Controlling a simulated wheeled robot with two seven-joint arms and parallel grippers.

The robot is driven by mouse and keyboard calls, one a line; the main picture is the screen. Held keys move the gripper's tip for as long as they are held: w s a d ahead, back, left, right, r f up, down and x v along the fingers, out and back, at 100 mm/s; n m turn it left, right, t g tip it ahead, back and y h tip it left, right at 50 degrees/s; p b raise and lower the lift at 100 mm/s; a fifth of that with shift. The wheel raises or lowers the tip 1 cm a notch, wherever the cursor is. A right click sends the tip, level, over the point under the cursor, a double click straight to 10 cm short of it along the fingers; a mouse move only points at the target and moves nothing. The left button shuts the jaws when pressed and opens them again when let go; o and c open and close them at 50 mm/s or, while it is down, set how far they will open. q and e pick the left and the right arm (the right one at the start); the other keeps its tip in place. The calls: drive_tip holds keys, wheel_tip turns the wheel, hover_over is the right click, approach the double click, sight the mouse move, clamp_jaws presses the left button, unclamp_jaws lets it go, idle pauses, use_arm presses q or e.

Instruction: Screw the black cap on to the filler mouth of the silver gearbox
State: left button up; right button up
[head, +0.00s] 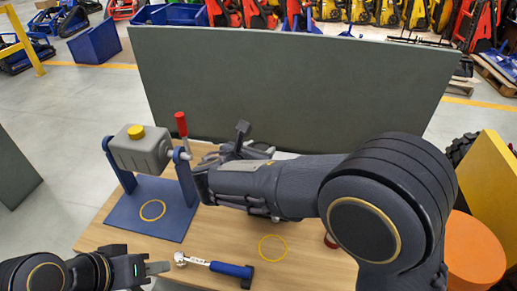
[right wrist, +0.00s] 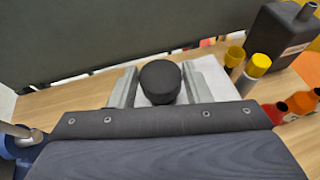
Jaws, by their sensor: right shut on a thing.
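The silver gearbox (head: 142,153) sits in a blue stand (head: 120,212) at the left of the table, with a round yellow piece (head: 136,131) on top and a red-handled lever at its right. The filler mouth is not clearly visible. My right gripper (right wrist: 160,88) is shut on the black cap (right wrist: 160,80), which shows between its two fingers in the right wrist view. In the head view, that gripper is right of the gearbox, apart from it, and my arm hides much of it. My left gripper (head: 158,268) is low in front of the stand, its finger gap unclear.
A blue-handled tool (head: 230,269) lies near the table's front edge, left of a yellow ring marking (head: 272,248). A dark grey panel (head: 290,85) stands behind the table. The right wrist view shows a dark canister (right wrist: 277,48) and several bottles at the right.

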drive_tip(key=shift+f+b, duration=1)
drive_tip(key=shift+f, duration=0.45)
drive_tip(key=o, duration=1)
drive_tip(key=b+v, duration=0.1)
drive_tip(key=v, duration=0.7)
drive_tip(key=shift+w, duration=0.1)
